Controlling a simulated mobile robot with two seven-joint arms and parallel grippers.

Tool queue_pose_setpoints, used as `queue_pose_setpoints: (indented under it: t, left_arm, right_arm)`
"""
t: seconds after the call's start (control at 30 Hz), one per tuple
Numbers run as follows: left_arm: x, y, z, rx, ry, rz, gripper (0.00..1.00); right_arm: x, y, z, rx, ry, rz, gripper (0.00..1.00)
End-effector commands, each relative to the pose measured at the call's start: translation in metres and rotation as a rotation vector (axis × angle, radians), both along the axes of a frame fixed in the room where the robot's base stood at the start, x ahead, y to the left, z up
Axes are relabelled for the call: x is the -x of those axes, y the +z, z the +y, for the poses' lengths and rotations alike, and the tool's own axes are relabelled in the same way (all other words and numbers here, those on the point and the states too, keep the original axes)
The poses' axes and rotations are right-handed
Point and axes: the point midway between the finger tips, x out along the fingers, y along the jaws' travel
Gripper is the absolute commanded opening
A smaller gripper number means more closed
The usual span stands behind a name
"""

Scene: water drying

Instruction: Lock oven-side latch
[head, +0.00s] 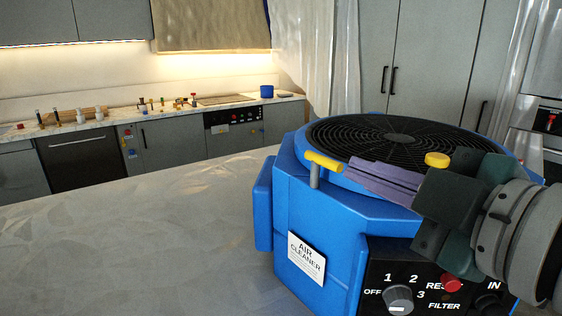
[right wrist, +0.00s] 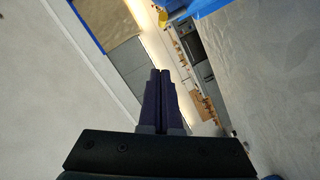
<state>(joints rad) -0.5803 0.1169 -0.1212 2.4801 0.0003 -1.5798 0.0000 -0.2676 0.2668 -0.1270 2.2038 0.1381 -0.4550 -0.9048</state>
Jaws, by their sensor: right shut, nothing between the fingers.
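A blue air cleaner (head: 318,220) with a round black top grille (head: 400,136) stands on the grey surface. A yellow latch handle (head: 323,162) sits on a grey post at the near left of its top rim. Another yellow latch part (head: 437,159) shows at the right of the rim, beside my gripper. My right gripper (head: 352,165) has its purple fingers together and empty, over the rim, with the tips just right of the left yellow handle. In the right wrist view the closed fingers (right wrist: 160,72) point toward a yellow part (right wrist: 163,17) beyond the tips; contact is not visible. My left gripper is out of view.
The air cleaner's front has a control panel with a knob (head: 398,297) and a red button (head: 451,283). A counter (head: 75,125) with small items runs along the back left. A built-in oven (head: 545,122) is at the far right. The grey surface (head: 130,230) at left is clear.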

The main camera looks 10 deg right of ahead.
Motion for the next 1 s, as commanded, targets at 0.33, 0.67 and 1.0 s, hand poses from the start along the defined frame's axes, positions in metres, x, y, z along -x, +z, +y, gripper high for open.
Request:
queue_pose_setpoints:
  t: [0.33,0.67,1.0]
  left_arm:
    - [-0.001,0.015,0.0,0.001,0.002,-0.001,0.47]
    - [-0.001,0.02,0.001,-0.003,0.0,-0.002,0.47]
    - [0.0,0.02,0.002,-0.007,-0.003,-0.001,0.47]
  right_arm:
    - [-0.063,-0.005,0.015,-0.002,0.001,-0.002,0.0]
    - [-0.098,-0.027,0.001,0.005,0.002,0.003,0.0]
    - [-0.102,-0.035,-0.009,0.001,0.001,0.001,0.0]
